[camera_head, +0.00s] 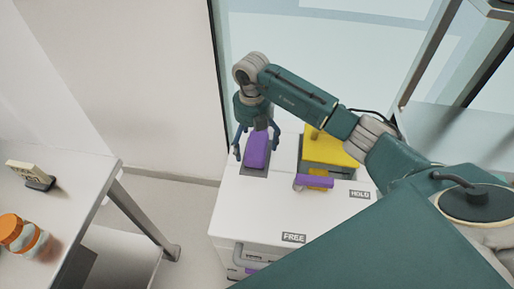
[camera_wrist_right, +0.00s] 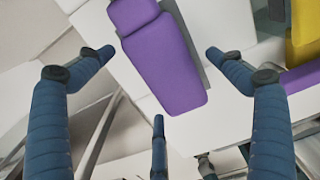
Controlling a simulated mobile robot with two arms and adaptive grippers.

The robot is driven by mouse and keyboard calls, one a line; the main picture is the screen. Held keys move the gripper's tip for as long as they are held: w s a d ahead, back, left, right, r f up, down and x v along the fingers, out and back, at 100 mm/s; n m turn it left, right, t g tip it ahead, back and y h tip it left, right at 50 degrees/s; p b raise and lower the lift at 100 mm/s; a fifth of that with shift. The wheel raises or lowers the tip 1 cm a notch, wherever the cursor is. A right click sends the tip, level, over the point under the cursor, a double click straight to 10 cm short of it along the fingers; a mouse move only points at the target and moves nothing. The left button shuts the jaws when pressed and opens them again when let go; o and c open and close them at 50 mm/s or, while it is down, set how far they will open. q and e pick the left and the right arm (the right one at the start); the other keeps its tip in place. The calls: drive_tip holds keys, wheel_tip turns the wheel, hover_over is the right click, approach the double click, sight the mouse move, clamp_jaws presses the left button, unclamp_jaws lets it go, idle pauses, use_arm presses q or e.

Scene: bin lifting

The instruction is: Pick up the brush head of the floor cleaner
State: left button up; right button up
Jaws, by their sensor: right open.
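A long purple piece (camera_head: 257,152) with rounded edges, which may be the brush head, sits on a grey patch of the white cabinet top. It also shows in the right wrist view (camera_wrist_right: 168,62), spanning the upper middle. My right gripper (camera_head: 256,146) is open above it, with fingers spread to either side in the head view. In the right wrist view the open right gripper (camera_wrist_right: 160,78) has its fingers around the purple piece, with gaps visible beside it. I cannot tell the height between them. My left gripper is not in view.
A yellow box-like thing (camera_head: 330,150) with a purple bar (camera_head: 314,181) stands right of the purple piece. A white table (camera_head: 75,165) at left holds an orange-capped jar (camera_head: 20,235) and a small beige device (camera_head: 30,172).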

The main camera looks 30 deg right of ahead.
sight(253, 144)
wheel_tip(253, 144, down, 2)
drive_tip(key=shift+f, duration=0.4)
drive_tip(key=shift+c, duration=1)
drive_tip(key=c, duration=1.2)
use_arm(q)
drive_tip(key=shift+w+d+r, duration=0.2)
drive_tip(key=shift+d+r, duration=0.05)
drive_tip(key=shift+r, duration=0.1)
use_arm(e)
drive_tip(key=shift+c, duration=0.2)
drive_tip(key=shift+r, duration=0.1)
drive_tip(key=shift+w+r, duration=0.1)
drive_tip(key=shift+r, duration=0.3)
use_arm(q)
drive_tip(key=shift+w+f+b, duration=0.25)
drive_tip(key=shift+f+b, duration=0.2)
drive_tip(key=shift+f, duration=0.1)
use_arm(e)
wheel_tip(253, 144, up, 19)
